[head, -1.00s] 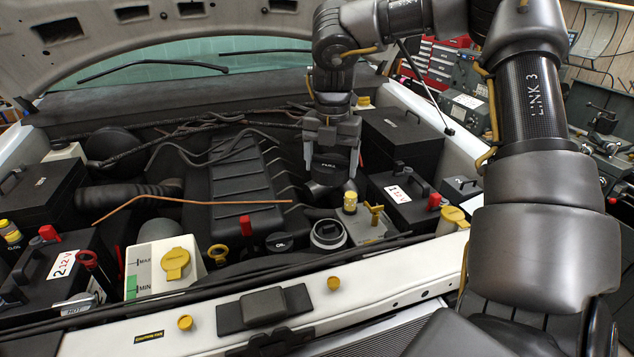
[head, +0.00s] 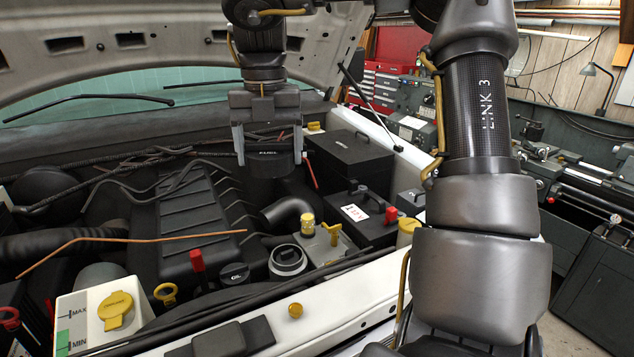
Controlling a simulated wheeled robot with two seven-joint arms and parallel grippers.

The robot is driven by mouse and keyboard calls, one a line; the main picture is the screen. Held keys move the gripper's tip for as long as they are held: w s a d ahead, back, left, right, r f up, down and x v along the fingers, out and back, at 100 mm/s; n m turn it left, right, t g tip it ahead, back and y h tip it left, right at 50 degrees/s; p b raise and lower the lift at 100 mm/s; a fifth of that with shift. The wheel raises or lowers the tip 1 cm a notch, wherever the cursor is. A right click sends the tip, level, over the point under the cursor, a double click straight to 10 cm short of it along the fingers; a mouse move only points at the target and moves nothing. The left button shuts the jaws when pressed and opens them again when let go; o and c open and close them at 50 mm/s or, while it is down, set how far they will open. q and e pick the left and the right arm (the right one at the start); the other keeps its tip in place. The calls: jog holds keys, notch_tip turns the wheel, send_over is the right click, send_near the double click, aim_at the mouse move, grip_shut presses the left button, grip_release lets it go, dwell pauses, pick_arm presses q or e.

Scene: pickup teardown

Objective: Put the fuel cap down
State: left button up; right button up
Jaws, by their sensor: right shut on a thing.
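My right gripper (head: 268,152) comes down from the top of the head view and is shut on the fuel cap (head: 269,165), a dark round cap with faint white lettering on its side. The cap hangs between the two grey fingers, above the right part of the engine bay. It appears raised above the black elbow hose (head: 287,214) and clear of the parts below. My left gripper is out of view.
Below are the engine cover (head: 190,215), an open-looking round neck with a pale ring (head: 287,260), a black oil cap (head: 234,273) and a battery (head: 365,212). A flat-topped black box (head: 347,158) stands to the right. The raised hood overhangs the back.

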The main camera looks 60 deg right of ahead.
jog(key=s+a+f+n+b, duration=0.5)
jog(key=s+a+b, duration=0.2)
jog(key=s, duration=0.4)
jog(key=s+a+f+n+b, duration=0.45)
jog(key=s+a+b, duration=0.3)
jog(key=s, duration=0.45)
send_over(328, 302)
jog(key=f, duration=0.8)
jog(key=shift+s+a+f+b, duration=0.35)
jog(key=shift+a+b, duration=0.05)
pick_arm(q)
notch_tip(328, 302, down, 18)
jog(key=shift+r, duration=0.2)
pick_arm(e)
jog(key=shift+w+d+f, duration=0.2)
jog(key=shift+f, duration=0.1)
jog(key=f, duration=0.4)
jog(key=shift+w+d, duration=0.25)
jog(key=shift+d, duration=0.1)
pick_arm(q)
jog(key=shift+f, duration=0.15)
pick_arm(e)
jog(key=shift+s+a, duration=0.1)
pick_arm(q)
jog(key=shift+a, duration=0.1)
